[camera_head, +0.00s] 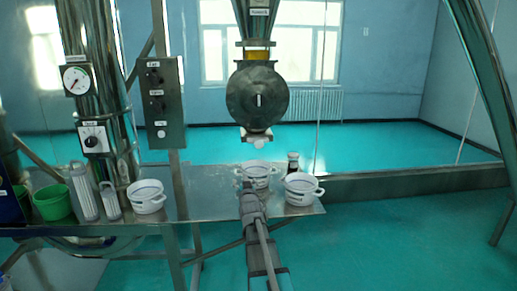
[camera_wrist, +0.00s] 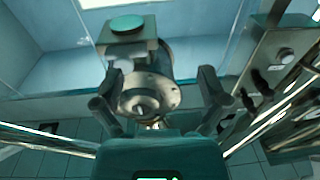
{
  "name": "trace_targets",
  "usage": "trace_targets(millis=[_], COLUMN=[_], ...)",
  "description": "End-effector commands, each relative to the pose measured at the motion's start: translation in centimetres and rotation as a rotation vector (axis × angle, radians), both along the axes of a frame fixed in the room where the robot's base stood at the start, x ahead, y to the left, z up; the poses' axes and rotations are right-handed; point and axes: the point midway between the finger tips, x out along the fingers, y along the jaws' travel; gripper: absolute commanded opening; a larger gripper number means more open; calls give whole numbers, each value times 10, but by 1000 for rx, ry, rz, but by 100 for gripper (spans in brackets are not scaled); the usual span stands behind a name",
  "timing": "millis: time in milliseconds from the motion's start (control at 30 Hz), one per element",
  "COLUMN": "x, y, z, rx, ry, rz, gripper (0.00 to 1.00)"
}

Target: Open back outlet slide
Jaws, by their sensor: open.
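My gripper (camera_head: 245,181) is raised in front of the middle white pot in the head view, below the round metal valve body (camera_head: 257,93). The wrist view shows my gripper (camera_wrist: 157,88) with its two fingers wide apart and nothing held between them. Beyond and between the fingers is a metal outlet fitting with a round flange (camera_wrist: 150,98). A metal block with a round green top (camera_wrist: 127,23) shows above the flange. In the head view, the valve body ends in a small outlet (camera_head: 257,136). I cannot tell which part is the back outlet slide.
A metal table (camera_head: 215,205) carries white pots at the middle (camera_head: 257,176), right (camera_head: 299,189) and left (camera_head: 147,198). A dark bottle (camera_head: 293,163), metal cylinders (camera_head: 84,190) and a green bucket (camera_head: 52,203) stand there too. A control box (camera_head: 160,100) stands on a post.

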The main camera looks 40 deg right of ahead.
Motion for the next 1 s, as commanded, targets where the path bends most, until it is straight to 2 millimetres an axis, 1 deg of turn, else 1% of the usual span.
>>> trace_targets(millis=[33,100,200,300,433,633,867,1000], x=[-2,-7,-15,-21,-25,-26,-25,-20], y=[-18,-34,-51,-62,-68,-68,-68,-71], z=[7,18,32,41,47,48,48,51], rx=[-31,-69,-114,-145,-166,-168,-168,-168], ry=[-50,-116,-190,-239,-271,-276,-275,-275], rz=[-15,-31,-46,-56,-61,-61,-61,-60], gripper=[93,93,93,93,93,93,93,93])
